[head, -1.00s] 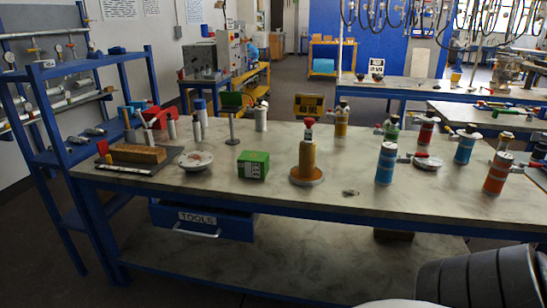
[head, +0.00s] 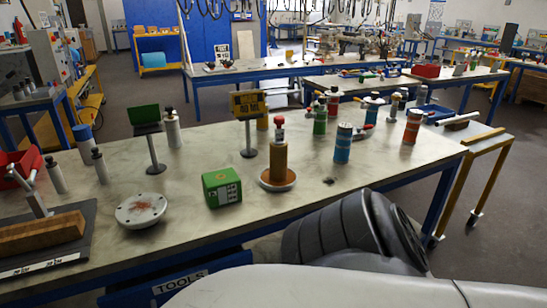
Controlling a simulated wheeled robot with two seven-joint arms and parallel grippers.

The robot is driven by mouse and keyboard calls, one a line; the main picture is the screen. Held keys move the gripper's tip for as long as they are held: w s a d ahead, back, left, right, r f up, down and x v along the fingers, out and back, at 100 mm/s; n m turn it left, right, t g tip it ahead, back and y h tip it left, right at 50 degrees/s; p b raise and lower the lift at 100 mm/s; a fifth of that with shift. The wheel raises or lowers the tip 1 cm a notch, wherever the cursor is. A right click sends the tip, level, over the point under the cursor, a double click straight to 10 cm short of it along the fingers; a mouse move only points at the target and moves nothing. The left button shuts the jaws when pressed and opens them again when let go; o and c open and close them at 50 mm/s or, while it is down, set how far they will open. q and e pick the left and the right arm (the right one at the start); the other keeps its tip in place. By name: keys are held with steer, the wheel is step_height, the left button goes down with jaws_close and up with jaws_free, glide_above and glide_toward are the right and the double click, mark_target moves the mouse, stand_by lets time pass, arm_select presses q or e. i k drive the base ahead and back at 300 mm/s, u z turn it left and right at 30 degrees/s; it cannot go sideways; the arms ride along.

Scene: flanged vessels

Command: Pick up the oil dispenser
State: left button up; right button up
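No vessel carries a label that I can read as oil dispenser, so I cannot tell which one it is. In the head view an ochre cylinder with a red knob (head: 278,161) stands upright on a round orange-rimmed base near the table's middle. White bottles with dark tops stand at the left: a front one (head: 56,177), one beside it (head: 101,168) and one farther back (head: 172,130). A blue cylinder (head: 343,143), a green vessel (head: 320,118) and an orange-red vessel (head: 412,127) stand to the right. Neither of my grippers is in view.
The vessels share a pale table (head: 230,145) with a blue edge. My own arm fills the lower right.

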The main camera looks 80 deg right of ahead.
mark_target(278, 152)
steer(key=z, duration=1)
steer(key=i, duration=0.85)
steer(key=z, duration=0.95)
